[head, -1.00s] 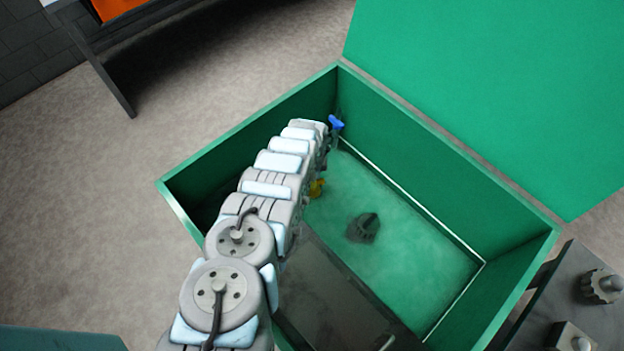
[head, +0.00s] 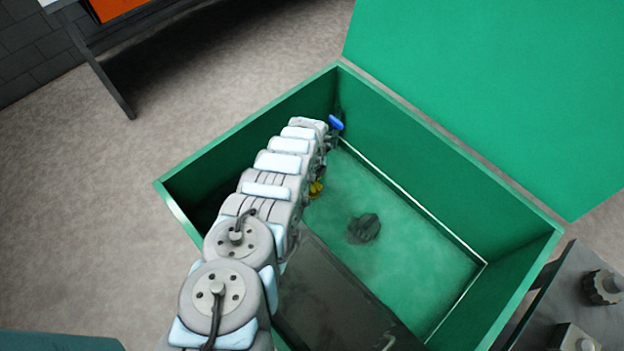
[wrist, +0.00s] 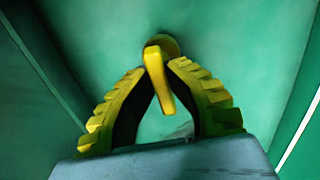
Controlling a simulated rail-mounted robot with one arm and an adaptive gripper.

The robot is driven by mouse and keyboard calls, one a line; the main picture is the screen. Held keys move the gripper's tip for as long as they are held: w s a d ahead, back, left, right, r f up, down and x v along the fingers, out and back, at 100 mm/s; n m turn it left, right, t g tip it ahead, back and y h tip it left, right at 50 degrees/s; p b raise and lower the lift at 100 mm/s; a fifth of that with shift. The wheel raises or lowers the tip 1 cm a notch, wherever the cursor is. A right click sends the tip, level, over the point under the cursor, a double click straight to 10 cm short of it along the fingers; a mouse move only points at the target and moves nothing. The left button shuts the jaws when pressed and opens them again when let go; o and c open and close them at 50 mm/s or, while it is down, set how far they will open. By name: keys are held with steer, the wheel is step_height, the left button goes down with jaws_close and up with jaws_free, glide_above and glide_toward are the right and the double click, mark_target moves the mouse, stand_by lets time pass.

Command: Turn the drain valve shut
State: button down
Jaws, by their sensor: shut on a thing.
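In the wrist view, the drain valve's yellow handle (wrist: 158,78) is a flat lever with a round hub behind its upper end, against a green wall. My gripper (wrist: 157,69) has ribbed yellow fingers with dark inner faces. They close in from both sides on the lever, which stands slightly tilted between their tips. In the head view my arm reaches into a green open tank (head: 510,285). A little yellow at my gripper (head: 317,188) shows beside the arm's far end; the valve itself is hidden there.
The tank has a pale green floor with a dark grey lump (head: 364,229) and a dark panel (head: 335,295) near the arm. A small blue part (head: 336,123) shows by my wrist. A green panel (head: 490,90) rises behind. A dark bench with knobs (head: 603,288) stands at right.

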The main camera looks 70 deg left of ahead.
steer(key=shift+m, duration=0.3)
steer(key=c, duration=1.1)
jaws_free()
steer(key=shift+o, duration=0.2)
steer(key=shift+r, duration=0.1)
steer(key=shift+w+a+r, duration=0.1)
steer(key=shift+r, duration=1.85)
step_height(320, 180, up, 8)
